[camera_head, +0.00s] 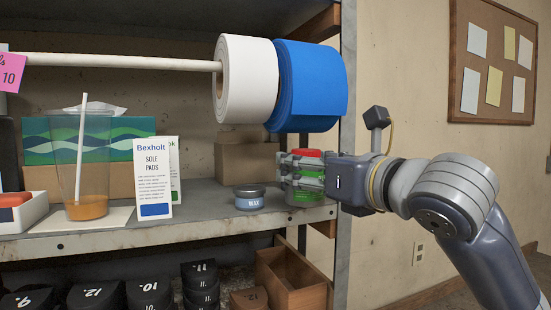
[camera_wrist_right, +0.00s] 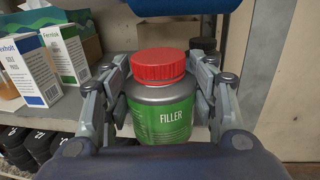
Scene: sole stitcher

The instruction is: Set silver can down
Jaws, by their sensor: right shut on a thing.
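The silver can (camera_wrist_right: 162,95) has a red lid and a green label reading FILLER. It is upright between the fingers of my right gripper (camera_wrist_right: 160,105), which is shut on its sides. In the head view the can (camera_head: 305,194) is at the right end of the grey shelf (camera_head: 215,208), mostly hidden behind my right gripper (camera_head: 300,172). I cannot tell whether its base touches the shelf. My left gripper is not in view.
A WAX tin (camera_head: 249,197) stands close left of the can. The Bexholt box (camera_head: 153,178) and a cup with a straw (camera_head: 86,190) stand further left. White (camera_head: 245,80) and blue (camera_head: 308,85) rolls hang above. The shelf post (camera_head: 346,240) is close right.

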